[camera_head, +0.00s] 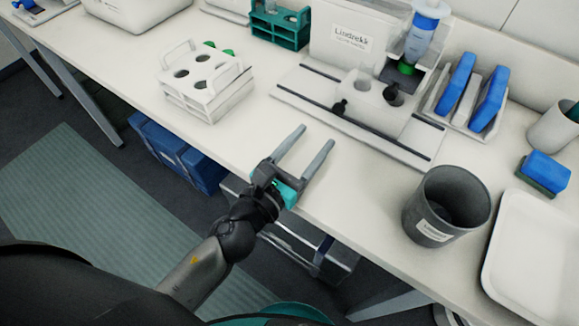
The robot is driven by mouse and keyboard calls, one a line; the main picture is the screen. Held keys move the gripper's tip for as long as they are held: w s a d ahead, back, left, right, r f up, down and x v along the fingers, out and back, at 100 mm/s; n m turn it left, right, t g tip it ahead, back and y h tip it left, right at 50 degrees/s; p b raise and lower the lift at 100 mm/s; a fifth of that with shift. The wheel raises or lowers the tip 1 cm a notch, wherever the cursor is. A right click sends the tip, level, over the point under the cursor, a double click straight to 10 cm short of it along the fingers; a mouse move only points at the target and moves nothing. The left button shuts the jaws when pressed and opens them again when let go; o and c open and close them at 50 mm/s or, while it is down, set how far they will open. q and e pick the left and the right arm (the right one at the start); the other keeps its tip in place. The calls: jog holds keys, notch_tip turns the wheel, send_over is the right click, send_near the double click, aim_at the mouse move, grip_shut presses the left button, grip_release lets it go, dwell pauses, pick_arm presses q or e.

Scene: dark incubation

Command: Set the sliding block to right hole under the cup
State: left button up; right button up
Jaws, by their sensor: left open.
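The white sliding block (372,107) sits on a pale base plate (310,88) with dark rails at the back of the bench. A clear cup with blue contents (421,42) and a green lower end is held above the block's right part. The dark right hole is near below the green end; exact alignment is unclear. My left gripper (316,138) is open and empty at the bench's front edge, in front of the base plate. My right gripper is not in view.
A white holed rack (205,88) stands left of the base plate. A dark grey cup (430,208) and a white tray (525,255) stand at the front right. A rack with blue pieces (458,82) is right of the block. Bench surface between white rack and base plate is clear.

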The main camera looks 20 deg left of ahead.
pick_arm(q)
jog(key=b+v, duration=0.2)
jog(key=v, duration=0.4)
jog(key=shift+s+f+b, duration=0.1)
jog(key=shift+s+b, duration=0.1)
jog(key=shift+b, duration=0.1)
jog(key=shift+s, duration=0.1)
